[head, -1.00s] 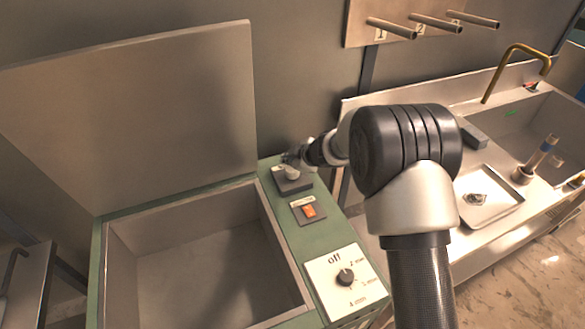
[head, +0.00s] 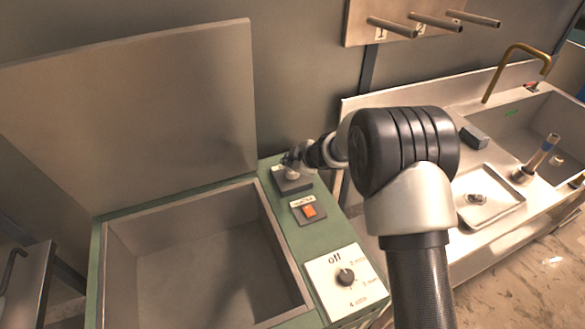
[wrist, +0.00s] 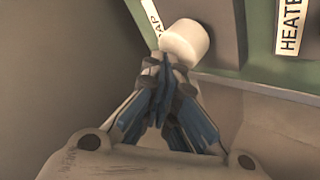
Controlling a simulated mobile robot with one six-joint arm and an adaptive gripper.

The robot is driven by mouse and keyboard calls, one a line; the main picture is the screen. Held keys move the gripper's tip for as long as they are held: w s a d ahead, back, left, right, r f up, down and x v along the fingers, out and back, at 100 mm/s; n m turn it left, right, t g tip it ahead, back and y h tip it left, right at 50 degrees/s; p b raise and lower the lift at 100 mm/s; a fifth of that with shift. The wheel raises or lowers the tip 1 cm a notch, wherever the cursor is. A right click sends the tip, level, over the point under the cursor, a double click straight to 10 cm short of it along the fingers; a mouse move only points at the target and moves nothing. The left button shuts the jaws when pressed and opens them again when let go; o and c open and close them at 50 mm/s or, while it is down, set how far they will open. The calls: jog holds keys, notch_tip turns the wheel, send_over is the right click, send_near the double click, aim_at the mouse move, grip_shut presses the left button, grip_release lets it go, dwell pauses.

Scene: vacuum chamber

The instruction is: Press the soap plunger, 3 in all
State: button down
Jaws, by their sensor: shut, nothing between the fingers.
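The soap plunger is a pale, round knob (head: 291,174) on a dark square base (head: 293,187) at the far end of the green machine's top. In the wrist view the plunger (wrist: 185,43) stands beside a white label, partly hidden, reading "AP". My gripper (wrist: 163,62) is shut and empty, its blue-grey fingers together. Its fingertips are right by the plunger's lower left edge in the wrist view; I cannot tell whether they touch. In the head view my gripper (head: 290,158) is small and dark, just behind the plunger.
An orange heater switch (head: 309,211) and a dial panel (head: 345,283) lie nearer on the green top. An open basin (head: 200,270) with a raised lid (head: 135,115) is at left. A sink counter with a metal tray (head: 487,215) is at right.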

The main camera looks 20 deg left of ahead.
jog(key=shift+f+b, duration=0.5)
jog(key=shift+f, duration=0.3)
dwell(0.4)
jog(key=shift+r, duration=0.1)
jog(key=shift+r+p, duration=1.4)
jog(key=shift+p, duration=0.25)
notch_tip(320, 180, up, 5)
jog(key=p, duration=0.5)
jog(key=shift+p, duration=0.35)
dwell(1.0)
